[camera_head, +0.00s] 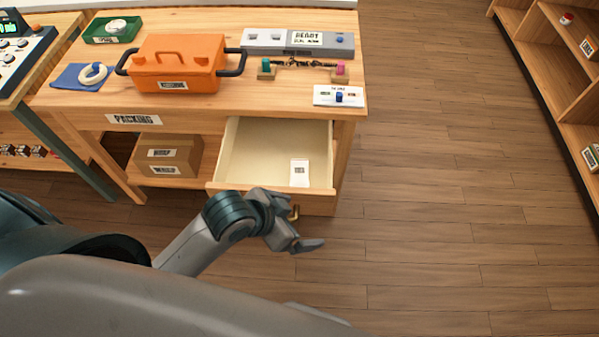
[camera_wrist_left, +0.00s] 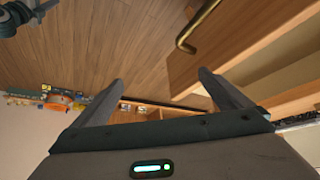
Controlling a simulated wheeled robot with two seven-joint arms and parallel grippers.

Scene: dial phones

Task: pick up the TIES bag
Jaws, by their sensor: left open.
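A small white bag (camera_head: 299,172) with a printed label lies in the open drawer (camera_head: 262,140), towards its front right. The label is too small to read, so I cannot confirm it says TIES. My left gripper (camera_head: 298,230) is open and empty, just outside the drawer front. In the left wrist view its two fingers (camera_wrist_left: 162,82) are spread apart with nothing between them. The drawer's brass handle (camera_wrist_left: 196,27) shows beside them in that view. The bag is not visible in the left wrist view. My right gripper is not seen.
The drawer is under the wooden bench (camera_head: 215,20). On the bench stand an orange toolbox (camera_head: 178,62), a green tray (camera_head: 112,30) and a grey READY device (camera_head: 298,41). The floor to the right is clear.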

